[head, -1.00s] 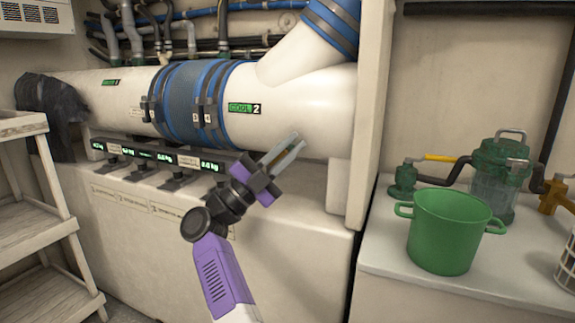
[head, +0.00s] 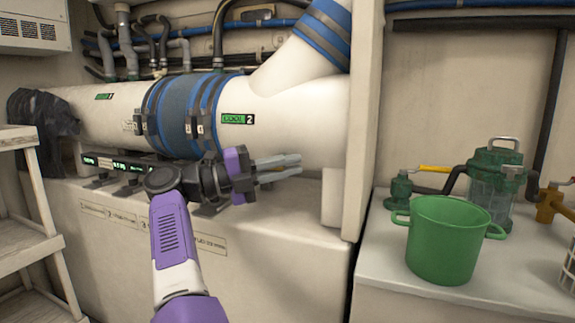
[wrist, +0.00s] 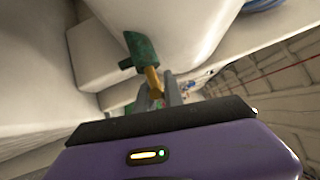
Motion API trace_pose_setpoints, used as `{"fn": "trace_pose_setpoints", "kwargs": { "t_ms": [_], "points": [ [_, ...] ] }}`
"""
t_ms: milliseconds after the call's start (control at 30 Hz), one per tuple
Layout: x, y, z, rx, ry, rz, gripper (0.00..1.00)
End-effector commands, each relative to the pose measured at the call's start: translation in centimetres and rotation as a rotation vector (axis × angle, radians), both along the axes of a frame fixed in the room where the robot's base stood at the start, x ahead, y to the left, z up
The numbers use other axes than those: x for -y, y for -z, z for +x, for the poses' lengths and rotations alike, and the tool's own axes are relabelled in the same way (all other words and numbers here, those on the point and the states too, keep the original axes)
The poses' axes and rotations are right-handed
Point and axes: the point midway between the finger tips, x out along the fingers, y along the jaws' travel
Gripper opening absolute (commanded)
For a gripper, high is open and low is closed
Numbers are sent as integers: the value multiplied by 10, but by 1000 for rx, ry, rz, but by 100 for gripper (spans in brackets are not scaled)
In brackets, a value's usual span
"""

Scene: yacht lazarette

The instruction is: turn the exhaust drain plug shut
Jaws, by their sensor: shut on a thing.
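The exhaust drain plug shows in the wrist view as a green fitting (wrist: 140,50) with a brass-yellow handle (wrist: 153,82), under the big white pipe (wrist: 185,25). My gripper (wrist: 160,92) has its two grey fingers around the handle and is shut on it. In the head view my gripper (head: 290,164) points right, just below the white exhaust pipe (head: 290,105). The plug cannot be made out in the head view.
A row of small displays (head: 120,163) sits under the pipe, left of my gripper. A green pot (head: 443,240) and a green strainer (head: 494,178) stand on the counter at right. A white shelf (head: 25,200) stands at left.

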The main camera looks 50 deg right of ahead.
Motion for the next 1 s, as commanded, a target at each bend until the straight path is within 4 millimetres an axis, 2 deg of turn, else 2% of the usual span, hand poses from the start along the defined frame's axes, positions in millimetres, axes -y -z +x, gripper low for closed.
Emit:
{"fn": "trace_pose_setpoints", "kwargs": {
  "t_ms": [533, 567, 600, 1000],
  "points": [
    [1, 3, -2, 25, 7, 11, 0],
    [2, 3, -2, 24, 7, 11, 18],
    [1, 3, -2, 24, 6, 11, 21],
    [-5, 0, 4, 21, 1, 10, 21]
  ]
}}
